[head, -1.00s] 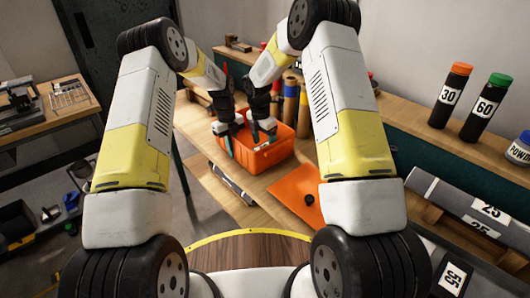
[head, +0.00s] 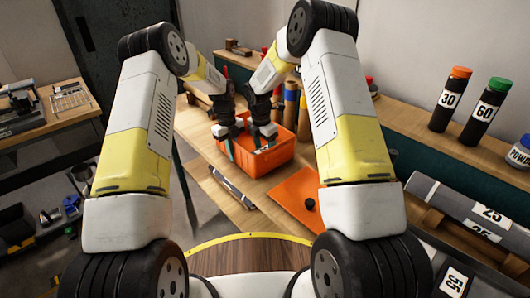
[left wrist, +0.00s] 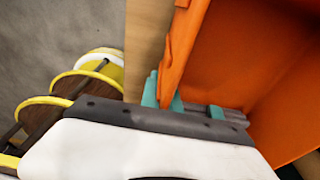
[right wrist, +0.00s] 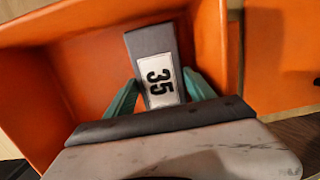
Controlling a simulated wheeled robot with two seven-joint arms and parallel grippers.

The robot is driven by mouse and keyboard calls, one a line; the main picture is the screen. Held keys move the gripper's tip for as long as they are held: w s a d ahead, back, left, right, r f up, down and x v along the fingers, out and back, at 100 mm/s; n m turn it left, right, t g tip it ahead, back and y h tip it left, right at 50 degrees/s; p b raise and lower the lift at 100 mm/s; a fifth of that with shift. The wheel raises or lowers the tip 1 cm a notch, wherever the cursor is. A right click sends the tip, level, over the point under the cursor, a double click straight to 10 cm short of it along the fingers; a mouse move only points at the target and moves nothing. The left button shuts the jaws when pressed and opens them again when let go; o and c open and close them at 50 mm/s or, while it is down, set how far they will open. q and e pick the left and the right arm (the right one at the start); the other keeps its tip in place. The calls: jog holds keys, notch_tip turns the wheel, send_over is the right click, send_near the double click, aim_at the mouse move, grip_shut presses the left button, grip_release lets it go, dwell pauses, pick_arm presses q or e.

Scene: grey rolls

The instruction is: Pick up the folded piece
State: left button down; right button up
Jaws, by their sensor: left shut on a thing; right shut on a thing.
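An orange bin (head: 278,160) stands on the wooden bench in the head view. My left gripper (head: 229,148) is shut on the bin's side wall. In the left wrist view its teal fingers (left wrist: 163,95) sit on either side of the orange wall (left wrist: 185,45). My right gripper (head: 262,142) reaches into the bin. In the right wrist view its teal fingers (right wrist: 162,95) are shut on a grey folded piece (right wrist: 149,42) with a white label reading 35. The piece is inside the bin, its lower end hidden by the gripper.
An orange sheet (head: 288,200) with a black knob lies on the bench in front of the bin. Brown and blue tubes (head: 291,103) stand behind the bin. Dark rolls labelled 30 (head: 448,115) and 60 (head: 474,128) stand at the right. A grey roll (head: 455,205) lies nearer.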

notch_tip(320, 180, up, 18)
jog(key=shift+f, duration=0.15)
pick_arm(q)
jog(key=c, duration=1.5)
grip_release()
jog(key=shift+r, duration=0.1)
